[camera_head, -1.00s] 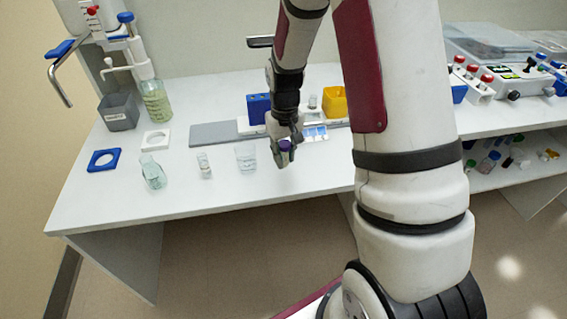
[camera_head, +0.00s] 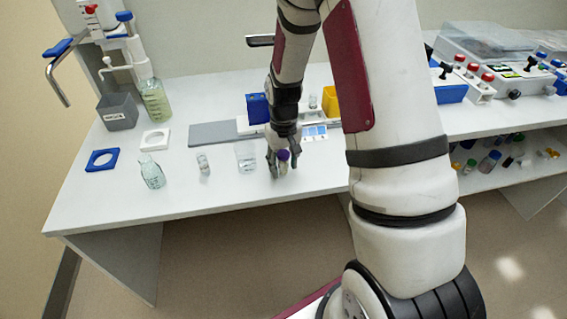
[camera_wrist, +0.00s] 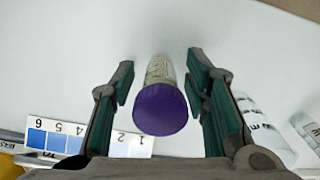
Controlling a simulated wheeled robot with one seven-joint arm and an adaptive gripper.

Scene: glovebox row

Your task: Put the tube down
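The tube (camera_wrist: 160,108) has a purple cap and a clear, pale body. In the wrist view it sits between the two fingers of my gripper (camera_wrist: 161,78), with a gap on each side. My gripper is open around it. In the head view the tube (camera_head: 283,158) appears upright at the white bench top (camera_head: 225,195), right of a clear beaker (camera_head: 246,156), with my gripper (camera_head: 281,170) low around it. The tube's lower end is partly hidden, so its contact with the bench is hard to see.
A small vial (camera_head: 203,165) and a glass flask (camera_head: 152,172) stand farther left. A blue rack (camera_head: 257,108), a yellow container (camera_head: 331,103) and a numbered colour strip (camera_wrist: 60,137) are behind my gripper. The bench front is clear.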

